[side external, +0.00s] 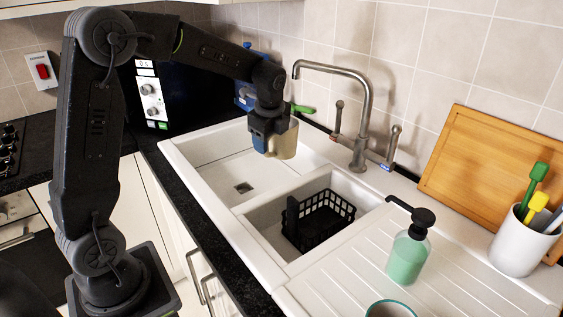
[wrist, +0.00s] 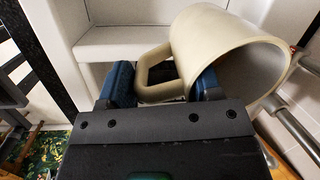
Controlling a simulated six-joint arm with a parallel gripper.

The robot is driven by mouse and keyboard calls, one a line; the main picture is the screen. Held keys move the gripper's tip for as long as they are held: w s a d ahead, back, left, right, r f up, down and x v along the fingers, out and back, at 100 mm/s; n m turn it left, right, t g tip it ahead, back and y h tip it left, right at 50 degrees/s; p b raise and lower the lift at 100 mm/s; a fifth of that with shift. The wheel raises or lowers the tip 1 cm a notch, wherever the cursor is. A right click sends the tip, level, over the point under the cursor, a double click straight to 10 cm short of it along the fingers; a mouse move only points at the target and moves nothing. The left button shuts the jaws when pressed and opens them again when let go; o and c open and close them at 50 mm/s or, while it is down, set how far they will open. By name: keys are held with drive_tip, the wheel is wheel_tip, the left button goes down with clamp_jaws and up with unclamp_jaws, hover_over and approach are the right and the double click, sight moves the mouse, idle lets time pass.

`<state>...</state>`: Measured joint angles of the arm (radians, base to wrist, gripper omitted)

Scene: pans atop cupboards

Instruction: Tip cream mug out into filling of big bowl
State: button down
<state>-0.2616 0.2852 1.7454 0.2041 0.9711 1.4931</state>
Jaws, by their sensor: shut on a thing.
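The cream mug (side external: 283,145) is in my gripper (side external: 266,142), held in the air above the far part of the sink's larger, left basin (side external: 215,176). In the wrist view the mug (wrist: 205,35) lies across the fingers, its open mouth toward the right. My gripper (wrist: 165,88) has its blue fingers on either side of the mug's handle (wrist: 152,73). In the side view the mug looks roughly upright. I cannot tell whether it holds anything. No separate big bowl is clearly seen; the left basin looks bare apart from its drain.
The tap (side external: 361,110) stands behind the sink, right of the mug. A black basket (side external: 318,222) sits in the smaller basin. A soap bottle (side external: 408,250), a teal-rimmed vessel (side external: 390,309), and a white utensil pot (side external: 522,245) stand on the right. A wooden board (side external: 490,175) leans on the wall.

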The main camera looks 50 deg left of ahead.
drive_tip(key=s+a+f+m, duration=0.1)
drive_tip(key=a+f, duration=0.1)
drive_tip(key=a, duration=1)
drive_tip(key=s+a+f+m, duration=0.1)
drive_tip(key=s+a+f, duration=0.1)
drive_tip(key=a, duration=1)
drive_tip(key=shift+s+a, duration=0.15)
drive_tip(key=shift+a, duration=0.25)
drive_tip(key=d+y, duration=0.1)
drive_tip(key=y, duration=0.3)
drive_tip(key=d+m+y, duration=0.1)
drive_tip(key=d+y, duration=0.1)
drive_tip(key=y, duration=0.1)
drive_tip(key=d+y, duration=0.1)
drive_tip(key=y, duration=0.3)
drive_tip(key=shift+d+f+y, duration=0.1)
drive_tip(key=shift+d+y, duration=0.05)
drive_tip(key=shift+y, duration=0.15)
idle(1.0)
